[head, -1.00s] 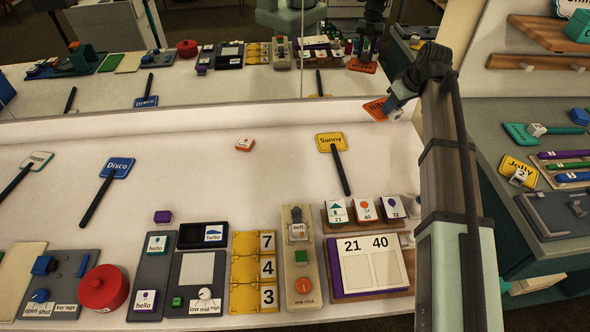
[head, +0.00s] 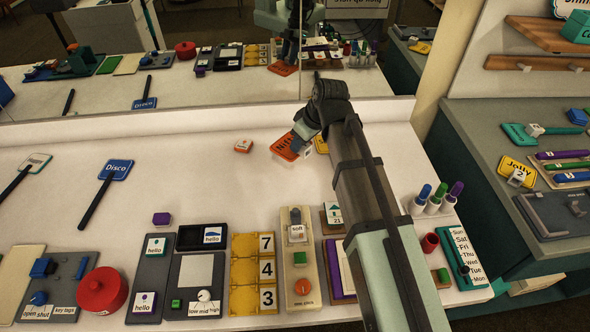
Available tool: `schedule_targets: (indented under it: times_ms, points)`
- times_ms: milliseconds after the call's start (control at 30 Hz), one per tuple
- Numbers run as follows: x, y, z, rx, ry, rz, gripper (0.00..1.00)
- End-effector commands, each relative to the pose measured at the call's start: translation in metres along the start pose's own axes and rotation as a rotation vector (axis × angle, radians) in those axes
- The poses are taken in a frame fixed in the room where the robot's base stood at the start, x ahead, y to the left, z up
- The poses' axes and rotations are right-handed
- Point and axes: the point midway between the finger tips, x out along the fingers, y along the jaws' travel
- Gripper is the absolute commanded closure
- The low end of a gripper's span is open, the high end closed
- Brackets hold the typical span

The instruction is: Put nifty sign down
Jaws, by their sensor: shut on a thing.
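The orange Nifty sign (head: 284,148) is at the back of the white table, tilted, with part of its lettering visible. My gripper (head: 301,142) is shut on it at its right side. The fingers and my arm hide the right part of the sign and any handle. I cannot tell whether the sign touches the table or hangs just above it.
A yellow sign (head: 321,145) lies right beside my gripper, mostly hidden by my arm. A small orange-and-white block (head: 243,146) lies just left of the Nifty sign. The blue Disco sign (head: 116,169) lies farther left. Bare table lies between. A mirror stands behind.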

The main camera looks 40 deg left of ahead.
Motion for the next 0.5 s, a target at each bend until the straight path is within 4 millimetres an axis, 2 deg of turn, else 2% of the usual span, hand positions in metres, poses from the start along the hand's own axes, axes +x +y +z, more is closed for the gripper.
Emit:
schedule_targets:
  times_ms: [167,500]
  points:
    - [0.014,-0.002,0.006,-0.002,-0.001,-0.003,0.96]
    - [0.055,-0.002,0.023,-0.001,-0.001,-0.002,0.96]
